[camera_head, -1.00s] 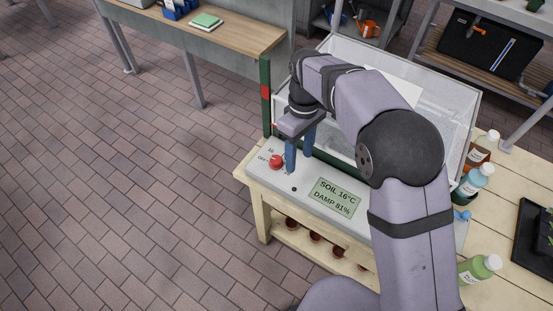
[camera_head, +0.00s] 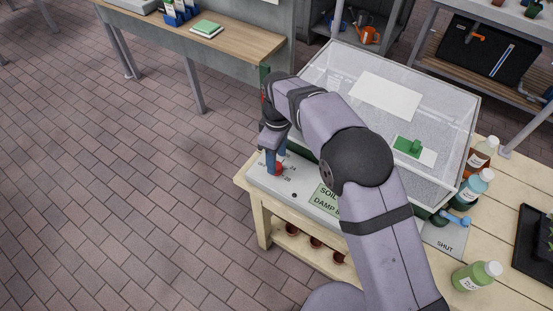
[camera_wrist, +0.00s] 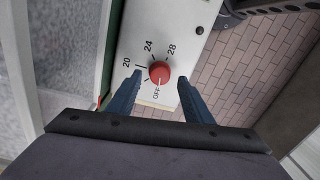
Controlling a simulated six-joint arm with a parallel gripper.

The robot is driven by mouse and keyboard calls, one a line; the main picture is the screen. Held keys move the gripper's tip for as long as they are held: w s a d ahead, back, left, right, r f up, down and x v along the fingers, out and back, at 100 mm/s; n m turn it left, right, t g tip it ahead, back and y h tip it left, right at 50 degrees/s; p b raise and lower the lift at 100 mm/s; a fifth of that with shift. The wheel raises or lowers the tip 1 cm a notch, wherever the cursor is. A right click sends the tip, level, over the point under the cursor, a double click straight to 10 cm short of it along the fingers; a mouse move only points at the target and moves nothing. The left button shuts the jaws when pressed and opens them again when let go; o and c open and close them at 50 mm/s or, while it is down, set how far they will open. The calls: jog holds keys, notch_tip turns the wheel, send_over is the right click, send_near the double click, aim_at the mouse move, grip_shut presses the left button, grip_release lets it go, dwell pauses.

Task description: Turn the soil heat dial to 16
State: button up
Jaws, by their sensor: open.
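The red soil heat dial (camera_wrist: 159,72) sits on the white control panel (camera_wrist: 185,22). In the wrist view, the marks 20, 24, 28 and OFF show around it; the mark for 16 cannot be made out. I cannot clearly tell where its pointer stands. My gripper (camera_wrist: 159,79) is open, with one blue finger on each side of the dial in this view; contact is not visible. In the head view, my gripper (camera_head: 278,160) is down at the dial (camera_head: 277,169) and partly covers it. The green display (camera_head: 324,200) is mostly hidden by my arm.
The clear propagator box (camera_head: 455,100) stands just behind the panel. A blue lever (camera_head: 455,219) by a SHUT label is at the panel's right end. Several bottles (camera_head: 478,275) stand on the bench to the right. Open floor lies to the left.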

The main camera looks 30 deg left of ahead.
jog(key=shift+f, duration=1.3)
jog(key=c, duration=1.1)
jog(key=shift+o, duration=0.2)
jog(key=shift+m, duration=0.3)
jog(key=m, duration=0.4)
jog(key=shift+m+b, duration=0.3)
jog(key=shift+m, duration=2.3)
jog(key=shift+r, duration=0.1)
